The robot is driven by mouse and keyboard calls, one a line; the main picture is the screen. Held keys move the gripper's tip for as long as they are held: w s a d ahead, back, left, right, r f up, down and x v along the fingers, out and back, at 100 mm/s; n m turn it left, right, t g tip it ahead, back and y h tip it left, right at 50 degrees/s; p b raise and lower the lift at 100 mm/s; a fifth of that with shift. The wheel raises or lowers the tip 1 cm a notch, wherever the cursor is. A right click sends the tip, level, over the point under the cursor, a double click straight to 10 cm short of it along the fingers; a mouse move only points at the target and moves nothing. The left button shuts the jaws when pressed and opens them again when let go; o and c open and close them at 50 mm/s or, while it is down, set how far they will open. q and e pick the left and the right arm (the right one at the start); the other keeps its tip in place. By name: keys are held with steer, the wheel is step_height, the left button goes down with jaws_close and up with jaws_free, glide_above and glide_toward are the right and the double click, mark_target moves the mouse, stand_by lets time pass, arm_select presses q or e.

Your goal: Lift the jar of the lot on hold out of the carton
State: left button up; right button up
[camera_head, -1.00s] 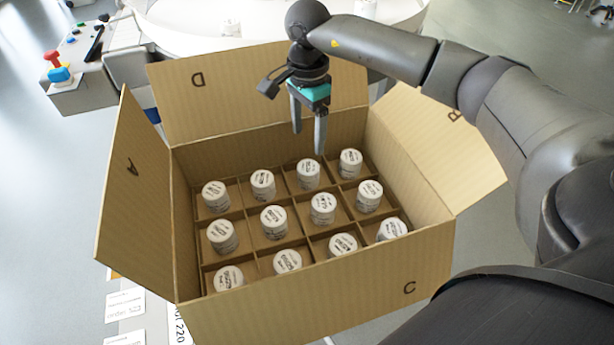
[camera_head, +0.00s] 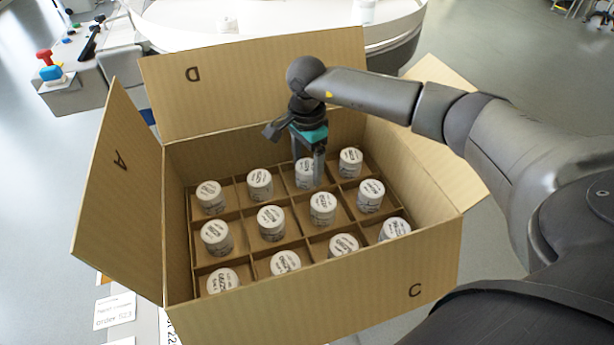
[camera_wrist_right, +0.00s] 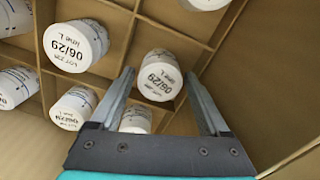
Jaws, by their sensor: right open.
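The open carton (camera_head: 300,303) holds several white-lidded jars in a cardboard divider grid. My right gripper (camera_head: 309,172) is open, pointing down into the carton at the back row. Its fingers partly cover the third jar from the left there (camera_head: 303,174). In the right wrist view that gripper (camera_wrist_right: 159,78) has one jar (camera_wrist_right: 160,75) showing between its fingertips, its lid reading 06/29. I cannot tell whether the fingers reach down beside it. A neighbouring jar (camera_wrist_right: 76,46) also reads 06/29. The other lids are too small to read surely. My left gripper is not in view.
The carton's flaps stand open, lettered A (camera_head: 112,165), D (camera_head: 225,90) and C on the front wall. A round white table (camera_head: 290,25) stands behind. A box with red and blue buttons (camera_head: 75,92) is at the far left. Paper labels (camera_head: 114,311) show at lower left.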

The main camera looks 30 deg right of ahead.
steer(key=shift+f, duration=0.85)
steer(key=c, duration=1.2)
steer(key=shift+r, duration=0.2)
